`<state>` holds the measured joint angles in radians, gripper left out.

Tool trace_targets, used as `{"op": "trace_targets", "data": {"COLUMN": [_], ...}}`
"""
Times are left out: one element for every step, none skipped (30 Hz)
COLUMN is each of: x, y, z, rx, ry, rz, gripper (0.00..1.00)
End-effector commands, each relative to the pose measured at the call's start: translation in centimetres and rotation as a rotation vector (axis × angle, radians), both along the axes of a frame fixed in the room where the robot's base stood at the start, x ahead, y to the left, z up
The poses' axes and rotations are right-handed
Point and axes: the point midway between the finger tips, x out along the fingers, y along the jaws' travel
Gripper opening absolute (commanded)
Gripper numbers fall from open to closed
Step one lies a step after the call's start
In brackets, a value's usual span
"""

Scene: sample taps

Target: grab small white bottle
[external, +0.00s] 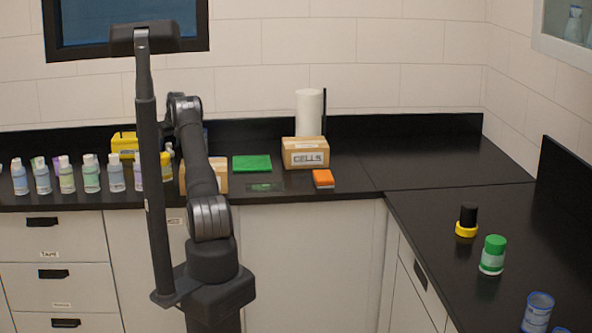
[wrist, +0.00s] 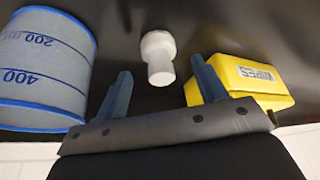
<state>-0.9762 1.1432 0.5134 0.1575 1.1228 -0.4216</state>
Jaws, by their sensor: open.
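The small white bottle (wrist: 158,56) shows in the wrist view, upper middle, against the black counter. It has a wide rounded part and a narrower part pointing down the picture. My gripper (wrist: 161,67) is open, with its two blue-grey fingers apart, one towards each side of the bottle. The gap between the fingers looks empty, and I cannot tell how far the bottle is from the fingertips. In the external view I cannot make out this bottle; my arm covers part of the counter at the left, and my fingers are hidden.
In the wrist view a large graduated beaker (wrist: 42,70) stands left of the bottle and a yellow wipes box (wrist: 240,86) right, close to the right finger. In the external view several capped bottles (external: 91,174) line the left counter. A cells box (external: 305,153) stands further right.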

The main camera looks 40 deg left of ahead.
Motion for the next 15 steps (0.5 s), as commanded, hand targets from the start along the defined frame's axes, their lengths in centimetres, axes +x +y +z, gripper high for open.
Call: {"op": "trace_targets", "data": {"x": [-0.1,0.0,0.0,0.1,0.1,0.1,0.1,0.1,0.1,0.1,0.1,0.1,0.1,0.1,0.1], "y": [0.4,0.6,0.7,0.8,0.9,1.0,1.1,1.1,1.1,1.1,1.1,1.1,1.1,1.1,1.1], "z": [-0.7,-1.2,-1.6,-1.8,-2.0,-2.3,-2.4,-2.5,-2.5,-2.5,-2.5,-2.5,-2.5,-2.5,-2.5], "rx": [-0.001,-0.001,-0.001,-0.001,0.0,0.0,0.0,0.0,0.0,0.001,0.001,0.001,0.001,0.001,0.001], "ry": [0.0,0.001,0.001,0.001,0.0,0.0,0.0,0.0,0.0,0.0,0.0,0.0,0.0,0.0,0.0], "rz": [0.001,0.001,0.0,0.0,0.0,0.0,0.0,0.0,0.0,0.0,0.0,0.0,0.0,0.0,0.0], "gripper": [0.65,0.65,0.65,0.65,0.65,0.65,0.65,0.65,0.65,0.65,0.65,0.65,0.65,0.65,0.61]}}
